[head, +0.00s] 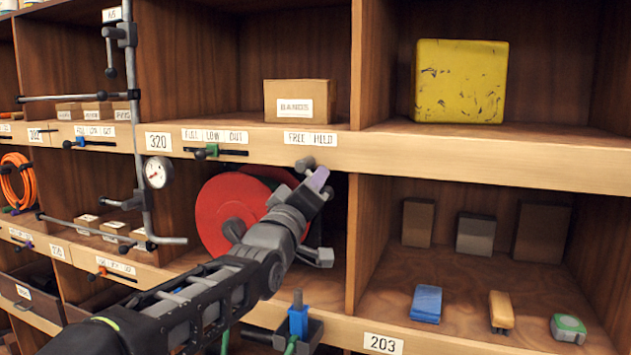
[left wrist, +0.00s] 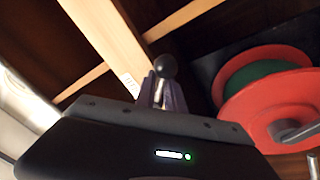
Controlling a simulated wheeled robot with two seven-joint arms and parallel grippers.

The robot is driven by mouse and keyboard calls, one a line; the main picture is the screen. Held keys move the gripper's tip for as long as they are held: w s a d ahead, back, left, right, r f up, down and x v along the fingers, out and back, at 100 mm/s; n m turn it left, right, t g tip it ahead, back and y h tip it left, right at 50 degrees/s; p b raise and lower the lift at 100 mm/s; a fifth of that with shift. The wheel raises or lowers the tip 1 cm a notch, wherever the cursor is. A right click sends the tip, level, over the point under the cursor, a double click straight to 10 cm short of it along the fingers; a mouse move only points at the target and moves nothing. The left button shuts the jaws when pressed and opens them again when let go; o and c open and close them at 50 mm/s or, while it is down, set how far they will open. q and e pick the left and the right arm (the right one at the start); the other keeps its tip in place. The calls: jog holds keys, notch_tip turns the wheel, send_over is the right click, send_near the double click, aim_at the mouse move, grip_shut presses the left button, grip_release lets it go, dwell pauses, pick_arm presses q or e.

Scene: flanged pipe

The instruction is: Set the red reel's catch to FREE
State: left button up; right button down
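The red reel (head: 212,208), with a dark green winding, sits in the middle lower bay; it also shows in the left wrist view (left wrist: 275,115). A FREE / HELD label (head: 310,138) is on the shelf edge above it, FREE on the left. My left gripper (head: 318,180) is just below this label, in front of the reel's upper right. In the left wrist view, a dark ball-ended lever (left wrist: 166,67), apparently the catch, stands at the purple fingertips, its stem between them. I cannot tell whether the fingers grip it. The catch's slot is hidden. My right gripper is not in view.
A gauge (head: 158,172) and grey pipes stand left of the reel. A blue part (head: 298,321) is on the lower shelf edge beneath my forearm. A bands box (head: 300,100) stands above. The right bay holds a blue block (head: 426,303) and a tape measure (head: 568,328).

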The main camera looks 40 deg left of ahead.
pick_arm(q)
grip_shut()
dwell(1.2)
